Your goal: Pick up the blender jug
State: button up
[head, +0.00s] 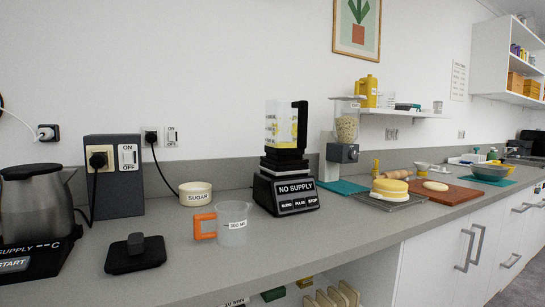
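The blender jug (280,127) is a clear square jug with a black handle on its right side and yellow pieces inside. It stands upright on the black blender base (287,192), whose display reads "NO SUPPLY" above several buttons. My gripper is not in view.
A measuring cup (232,223) with an orange handle and a sugar bowl (195,193) stand left of the base. A kettle (37,203), a socket box (115,177) and a black block on a pad (136,252) are further left. A grain dispenser (345,135) stands close on the right.

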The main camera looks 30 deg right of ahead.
aim_at(286, 129)
jog(key=i+l, duration=0.2)
jog(key=l, duration=0.3)
jog(key=i+l+z, duration=0.15)
jog(key=l, duration=0.3)
jog(key=i+l, duration=0.25)
jog(key=l, duration=0.25)
jog(key=i+l+z, duration=0.1)
jog(key=l, duration=0.35)
jog(key=i+l, duration=0.35)
jog(key=i+l+z, duration=0.15)
jog(key=l, duration=0.35)
jog(key=i+l, duration=0.3)
jog(key=l, duration=0.15)
jog(key=z, duration=0.05)
